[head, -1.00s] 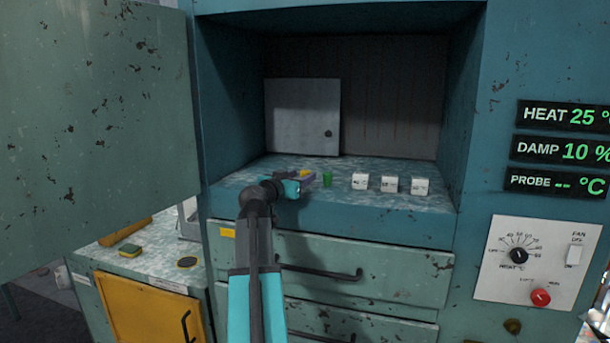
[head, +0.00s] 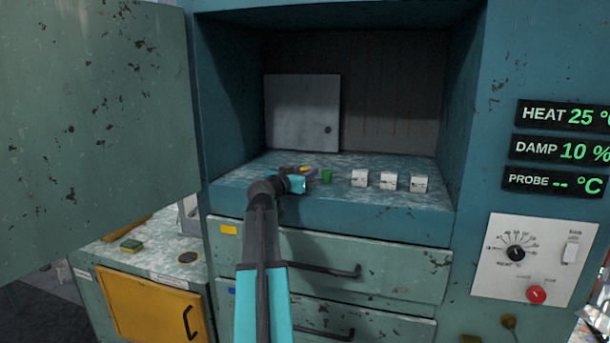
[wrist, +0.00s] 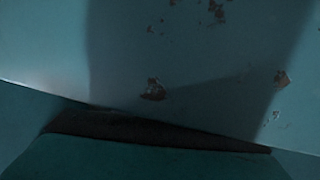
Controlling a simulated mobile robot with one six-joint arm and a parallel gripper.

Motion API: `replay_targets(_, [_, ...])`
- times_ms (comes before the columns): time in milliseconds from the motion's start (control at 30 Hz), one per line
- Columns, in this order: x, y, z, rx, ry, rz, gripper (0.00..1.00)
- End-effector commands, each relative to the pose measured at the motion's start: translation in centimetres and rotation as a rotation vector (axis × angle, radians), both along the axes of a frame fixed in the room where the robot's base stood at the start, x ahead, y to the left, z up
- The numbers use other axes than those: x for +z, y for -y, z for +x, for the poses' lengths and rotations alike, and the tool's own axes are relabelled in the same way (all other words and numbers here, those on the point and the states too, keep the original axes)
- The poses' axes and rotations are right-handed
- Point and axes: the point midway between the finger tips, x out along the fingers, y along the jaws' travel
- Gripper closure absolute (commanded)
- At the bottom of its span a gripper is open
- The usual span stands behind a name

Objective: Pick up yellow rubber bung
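The yellow rubber bung (head: 306,170) shows as a small yellow patch on the speckled floor of the open chamber in the head view, partly hidden by the end of my arm. My gripper (head: 312,174) is at the bung, low over the chamber's front part. Dark and greyish-purple pieces show on either side of the yellow, but they are too small to tell whether the fingers are open or touch the bung. The wrist view shows neither bung nor fingertips, only a chipped teal surface and a dark bar.
A green bung (head: 327,176) stands just right of my gripper. Three white blocks (head: 388,181) stand in a row farther right. A grey plate (head: 302,112) leans on the back wall. The open door (head: 95,110) is at left, drawers (head: 330,260) below.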

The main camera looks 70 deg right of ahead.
Motion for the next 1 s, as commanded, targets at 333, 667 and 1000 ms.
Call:
replay_targets(333, [0.0,0.0,0.1,0.001,0.0,0.0,0.96])
replay_targets(667, [0.2,0.0,0.1,0.001,0.001,0.0,0.96])
replay_targets(1000, [2.7,0.1,0.1,0.001,0.002,-0.001,0.96])
